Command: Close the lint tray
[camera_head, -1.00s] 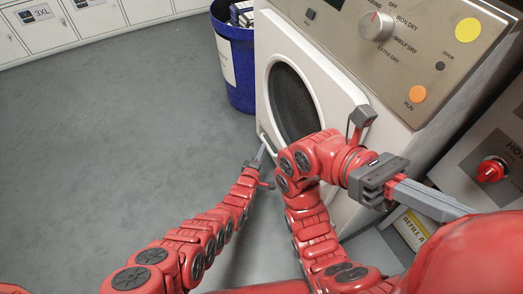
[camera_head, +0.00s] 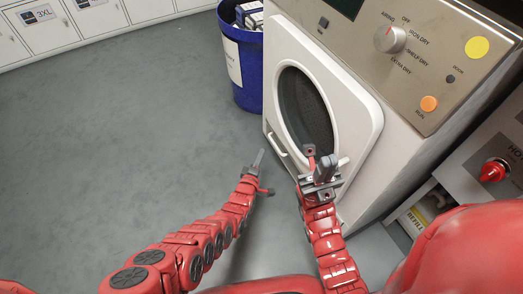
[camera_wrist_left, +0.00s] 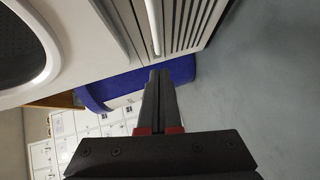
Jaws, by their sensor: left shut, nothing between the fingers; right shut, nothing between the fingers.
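The lint tray shows low on the front of the white dryer as a panel with a white bar handle (camera_head: 276,145), below and left of the round door. In the left wrist view the handle (camera_wrist_left: 153,25) stands upright in the picture, beside a slotted grille. I cannot tell how far the tray is out. My left gripper (camera_head: 258,158) is shut and empty, just left of the handle; its fingertips (camera_wrist_left: 160,73) point towards the handle's near end, apparently with a small gap. My right gripper (camera_head: 325,167) is shut and empty, in front of the door's lower right part.
The dryer's round door (camera_head: 306,108) looks shut. A blue bin (camera_head: 240,72) with boxes in it stands behind and left of the dryer. White lockers (camera_head: 90,20) line the back. Another machine with a red knob (camera_head: 494,170) is at the right. The grey floor (camera_head: 120,130) at left is clear.

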